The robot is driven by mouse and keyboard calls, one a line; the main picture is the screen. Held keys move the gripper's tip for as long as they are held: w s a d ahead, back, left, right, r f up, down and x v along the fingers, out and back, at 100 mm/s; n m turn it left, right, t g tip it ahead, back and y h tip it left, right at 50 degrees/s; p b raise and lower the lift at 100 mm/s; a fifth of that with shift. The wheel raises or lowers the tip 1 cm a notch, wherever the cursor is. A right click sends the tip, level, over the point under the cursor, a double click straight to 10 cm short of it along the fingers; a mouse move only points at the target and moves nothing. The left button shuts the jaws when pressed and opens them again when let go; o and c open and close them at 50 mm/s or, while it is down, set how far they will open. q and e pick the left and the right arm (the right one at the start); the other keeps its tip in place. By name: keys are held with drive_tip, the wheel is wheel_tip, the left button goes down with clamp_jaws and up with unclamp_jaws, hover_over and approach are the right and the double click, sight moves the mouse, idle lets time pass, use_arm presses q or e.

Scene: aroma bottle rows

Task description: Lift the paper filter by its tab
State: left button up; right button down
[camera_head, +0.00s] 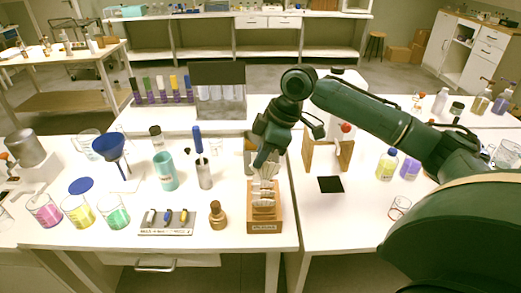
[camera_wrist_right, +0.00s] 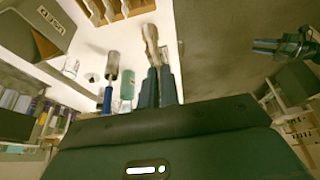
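My right gripper (camera_head: 262,157) reaches down over the holder from above.
A brown bottle (camera_head: 217,214) and a small tool tray (camera_head: 166,228) stand left of the holder. A grey cylinder with a blue handle (camera_head: 203,172) and a teal cup (camera_head: 165,171) are behind them. A black square (camera_head: 331,184) lies to the right, with bare table around it.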

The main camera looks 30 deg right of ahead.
drive_tip(key=s+a, duration=0.6)
drive_tip(key=s, duration=0.4)
drive_tip(key=shift+s+a, duration=0.3)
drive_tip(key=shift+s, duration=0.1)
